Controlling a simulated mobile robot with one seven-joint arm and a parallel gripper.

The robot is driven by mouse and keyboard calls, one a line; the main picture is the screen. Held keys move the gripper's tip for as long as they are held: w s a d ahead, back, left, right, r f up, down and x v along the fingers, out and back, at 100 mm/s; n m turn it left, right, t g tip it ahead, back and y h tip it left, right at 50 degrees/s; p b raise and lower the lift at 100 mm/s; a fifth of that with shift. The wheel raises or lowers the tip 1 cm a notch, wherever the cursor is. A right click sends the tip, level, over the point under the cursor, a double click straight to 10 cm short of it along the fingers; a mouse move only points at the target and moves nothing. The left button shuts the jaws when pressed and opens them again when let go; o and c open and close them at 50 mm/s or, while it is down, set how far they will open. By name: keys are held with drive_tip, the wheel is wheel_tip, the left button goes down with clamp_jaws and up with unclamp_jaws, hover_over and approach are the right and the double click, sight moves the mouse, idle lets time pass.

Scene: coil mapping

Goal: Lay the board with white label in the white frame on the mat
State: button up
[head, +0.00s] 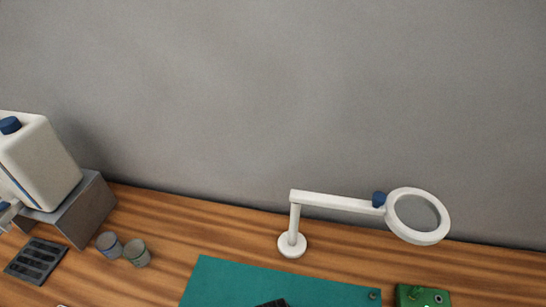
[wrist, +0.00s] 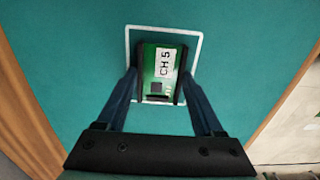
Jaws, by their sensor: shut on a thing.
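The green board (wrist: 158,88) with a white label (wrist: 165,62) reading "CH 5" is between the two fingers of my gripper (wrist: 160,80) in the wrist view. My gripper is shut on its left and right sides. The white frame (wrist: 196,52) is a thin square outline on the green mat (wrist: 240,60). The board overlaps the frame, nearer its lower edge, and hides part of that edge. I cannot tell whether the board touches the mat. The mat also shows at the bottom of the head view (head: 230,283), where the frame is not visible.
A white magnifier lamp (head: 292,244) stands behind the mat. Another green board (head: 424,297) lies right of the mat. Two small pots (head: 137,252), a dark slotted tray (head: 36,260) and a white container on a grey block (head: 88,212) are at left. A grey wall is behind.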

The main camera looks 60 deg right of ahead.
drive_tip(key=shift+f, duration=0.15)
drive_tip(key=o, duration=1.3)
drive_tip(key=shift+o, duration=0.2)
